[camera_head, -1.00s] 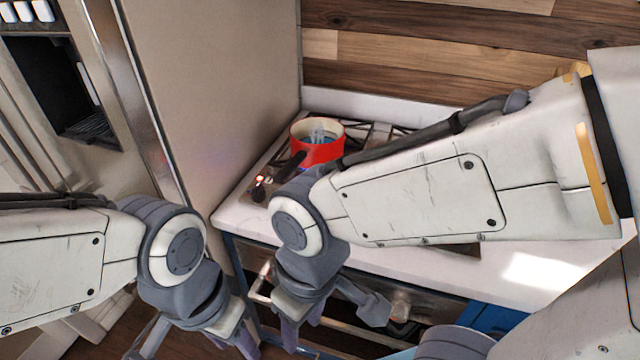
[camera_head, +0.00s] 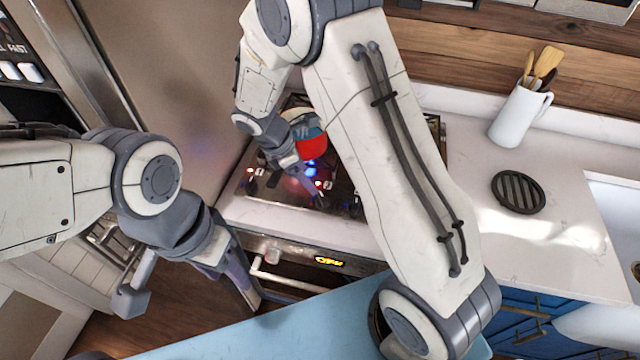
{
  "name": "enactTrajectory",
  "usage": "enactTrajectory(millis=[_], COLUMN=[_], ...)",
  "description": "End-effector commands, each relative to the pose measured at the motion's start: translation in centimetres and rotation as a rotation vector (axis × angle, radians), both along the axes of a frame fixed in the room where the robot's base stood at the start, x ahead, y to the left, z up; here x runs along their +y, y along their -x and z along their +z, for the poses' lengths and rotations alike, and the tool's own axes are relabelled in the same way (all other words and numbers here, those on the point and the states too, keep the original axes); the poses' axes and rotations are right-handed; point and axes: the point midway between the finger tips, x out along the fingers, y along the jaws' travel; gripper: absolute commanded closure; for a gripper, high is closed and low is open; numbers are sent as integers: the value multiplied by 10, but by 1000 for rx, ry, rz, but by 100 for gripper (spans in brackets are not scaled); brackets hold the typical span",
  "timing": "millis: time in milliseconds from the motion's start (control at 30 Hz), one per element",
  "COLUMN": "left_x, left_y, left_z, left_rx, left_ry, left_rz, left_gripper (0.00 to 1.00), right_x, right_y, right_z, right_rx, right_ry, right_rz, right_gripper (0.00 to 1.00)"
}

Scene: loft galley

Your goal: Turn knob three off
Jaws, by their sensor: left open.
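The cooktop (camera_head: 283,199) has dark knobs along its front strip. One knob (camera_head: 250,187) is at the left, another (camera_head: 317,200) is beside my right gripper, and a third (camera_head: 355,207) is farther right, partly behind my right arm. I cannot tell which is knob three. Small red lights show near the knobs, and a blue glow shows below the red pot (camera_head: 311,148). My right gripper (camera_head: 310,192) points down at the knob strip; its jaw opening and any contact are unclear. My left gripper (camera_head: 192,302) is open and empty, low in front of the oven.
The oven front (camera_head: 325,261) has a lit display and a bar handle near my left gripper. A white utensil jug (camera_head: 511,117) and a round dark trivet (camera_head: 518,192) stand on the counter at right. A tall panel (camera_head: 190,70) borders the cooktop's left.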

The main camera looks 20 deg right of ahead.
Motion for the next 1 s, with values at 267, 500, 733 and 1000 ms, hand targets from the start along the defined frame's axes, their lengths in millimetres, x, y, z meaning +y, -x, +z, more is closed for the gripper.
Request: enactTrajectory(millis=[267, 500, 733, 1000], left_x=[0, 0, 0, 0], left_y=[0, 0, 0, 0], left_z=[9, 14, 15, 15], left_rx=[0, 0, 0, 0], left_ry=[0, 0, 0, 0], left_rz=[-2, -3, -3, -3], left_gripper=[50, 50, 50, 50], right_x=[-21, -35, -39, -39], right_y=[2, 1, 1, 1], right_z=[-44, -79, -92, -92], right_rx=[8, 4, 0, 0], right_ry=[0, 0, -2, -2], right_rz=[-5, -6, -4, -5], right_gripper=[18, 18, 18, 33])
